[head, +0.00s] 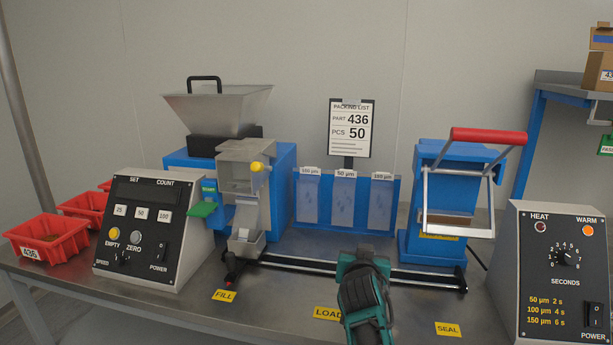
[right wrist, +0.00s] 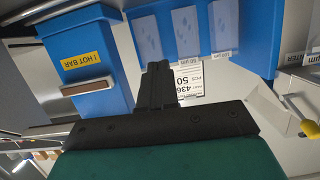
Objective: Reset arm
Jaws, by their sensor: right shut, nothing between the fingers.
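My right arm comes in from the bottom of the head view; its teal and black end part (head: 364,290) is over the bench between the LOAD sign (head: 327,313) and the SEAL sign (head: 448,329). In the right wrist view the black fingers of my right gripper (right wrist: 157,82) are together with nothing between them. They overlap the packing list (right wrist: 190,82) in that picture and appear apart from it. My left gripper is in neither view.
The blue sealer (head: 420,195) with its red handle (head: 489,136) stands right of the pouch rack (head: 345,200). A rail (head: 335,270) runs in front. The counter box (head: 150,230) and red bins (head: 45,240) are left; the heat box (head: 560,270) is right.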

